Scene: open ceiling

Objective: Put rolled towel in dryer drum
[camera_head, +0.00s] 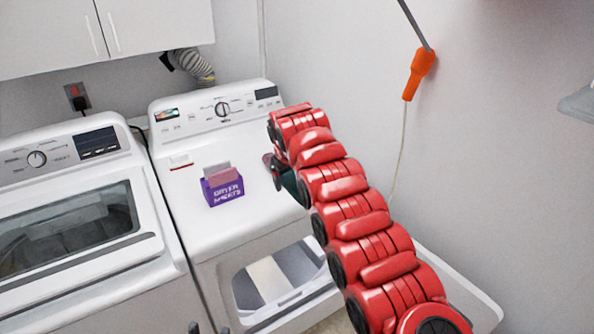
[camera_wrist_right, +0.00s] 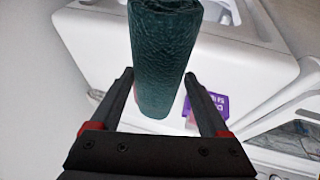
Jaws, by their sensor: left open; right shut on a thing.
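The rolled towel is dark green; its cylinder (camera_wrist_right: 165,50) stands out between the fingers of my right gripper (camera_wrist_right: 158,75) in the right wrist view. The right gripper is shut on it. In the head view only a bit of the towel (camera_head: 290,184) shows beside my red right arm, above the dryer's top. The dryer (camera_head: 240,225) is white, and its front opening to the drum (camera_head: 280,277) shows below and left of the arm. The drum's inside is only partly visible.
A purple dryer sheets box (camera_head: 223,190) stands on the dryer top. A white washer (camera_head: 80,220) stands to the left. A white panel, apparently the open dryer door (camera_head: 470,297), is partly behind my arm. An orange-handled tool (camera_head: 419,73) hangs by the wall.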

